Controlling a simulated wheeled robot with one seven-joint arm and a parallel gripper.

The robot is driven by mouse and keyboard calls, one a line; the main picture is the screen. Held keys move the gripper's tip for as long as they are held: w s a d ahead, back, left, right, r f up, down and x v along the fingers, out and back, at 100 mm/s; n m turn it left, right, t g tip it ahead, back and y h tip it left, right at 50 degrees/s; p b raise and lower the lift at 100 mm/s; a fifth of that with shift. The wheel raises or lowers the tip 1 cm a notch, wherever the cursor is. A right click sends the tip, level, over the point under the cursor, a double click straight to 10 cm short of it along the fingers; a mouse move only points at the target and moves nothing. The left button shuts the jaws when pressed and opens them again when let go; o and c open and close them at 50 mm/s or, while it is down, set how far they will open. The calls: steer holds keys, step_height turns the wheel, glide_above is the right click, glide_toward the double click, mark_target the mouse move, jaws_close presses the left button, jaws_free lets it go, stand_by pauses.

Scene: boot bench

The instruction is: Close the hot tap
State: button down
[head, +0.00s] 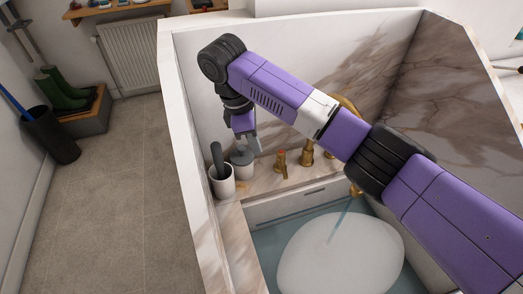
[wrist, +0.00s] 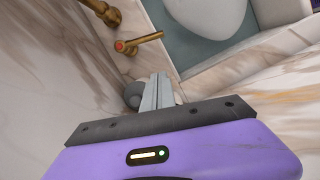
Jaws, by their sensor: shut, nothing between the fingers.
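The hot tap (head: 281,163) is a brass tap with a red-orange mark on the ledge behind the basin. In the wrist view its lever (wrist: 148,38) points right, toward the basin, with the red mark (wrist: 120,46) at its left end. The brass spout (head: 307,153) stands to its right, partly hidden by my arm. A thin stream of water (head: 343,217) falls from its outlet into the basin. My gripper (head: 256,146) is shut and empty, left of the hot tap and apart from it. Its closed fingers (wrist: 157,90) show below the lever in the wrist view.
A white cup (head: 222,182) with a dark-handled item and a grey round-topped item (head: 241,157) stand close to my gripper on the left. The basin (head: 275,250) holds water and a large pale rounded shape (head: 340,255). Marble walls enclose the ledge. My arm crosses above the basin.

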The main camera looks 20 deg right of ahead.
mark_target(283, 165)
steer(key=s+d+f, duration=0.1)
steer(key=d+f, duration=0.4)
steer(key=f, duration=0.4)
steer(key=shift+s+d+f+b, duration=0.3)
steer(key=shift+d+f, duration=0.05)
steer(key=shift+f, duration=0.05)
